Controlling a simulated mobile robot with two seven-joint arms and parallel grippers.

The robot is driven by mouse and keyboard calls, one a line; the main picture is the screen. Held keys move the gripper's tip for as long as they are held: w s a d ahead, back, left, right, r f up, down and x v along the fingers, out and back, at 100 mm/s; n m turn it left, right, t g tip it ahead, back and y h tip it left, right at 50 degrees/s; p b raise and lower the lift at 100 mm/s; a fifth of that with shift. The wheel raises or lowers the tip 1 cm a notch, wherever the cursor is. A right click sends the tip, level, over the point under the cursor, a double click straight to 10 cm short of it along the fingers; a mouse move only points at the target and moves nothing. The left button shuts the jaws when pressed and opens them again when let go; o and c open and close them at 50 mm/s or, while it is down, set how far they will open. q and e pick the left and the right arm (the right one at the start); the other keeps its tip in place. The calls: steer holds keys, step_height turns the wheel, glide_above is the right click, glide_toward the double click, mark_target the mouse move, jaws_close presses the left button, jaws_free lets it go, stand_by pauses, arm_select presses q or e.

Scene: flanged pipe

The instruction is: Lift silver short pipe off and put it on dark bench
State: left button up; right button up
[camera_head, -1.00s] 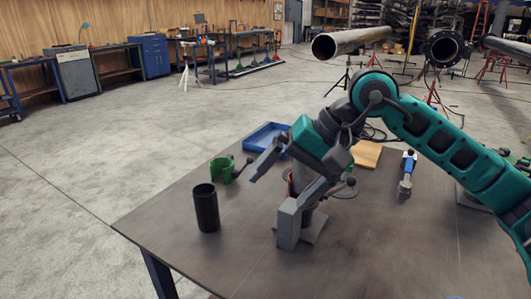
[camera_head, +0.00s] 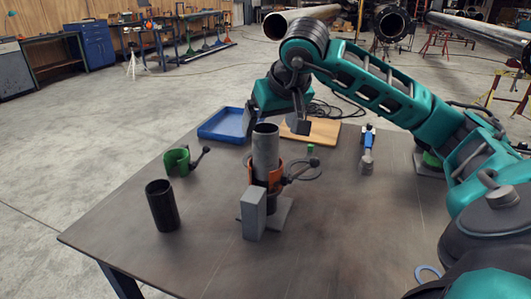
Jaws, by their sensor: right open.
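The dark bench (camera_head: 335,235) spreads under everything, with bare surface around the pipe. My right gripper (camera_head: 277,119) is open and empty, near the pipe's top in the picture and seemingly behind or above it; its exact distance cannot be told. My left gripper is not in view.
A black tube (camera_head: 162,206) and a green clamp (camera_head: 177,161) stand left of the pipe. A blue tray (camera_head: 205,132), a wooden board (camera_head: 318,131) and a blue-and-grey tool (camera_head: 367,150) lie farther back. The bench's front right is mostly clear.

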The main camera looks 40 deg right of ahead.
mark_target(267, 129)
steer(key=x, duration=0.4)
steer(key=shift+w+f, duration=0.15)
steer(key=shift+f, duration=0.2)
steer(key=shift+r, duration=0.1)
steer(key=c, duration=1.3)
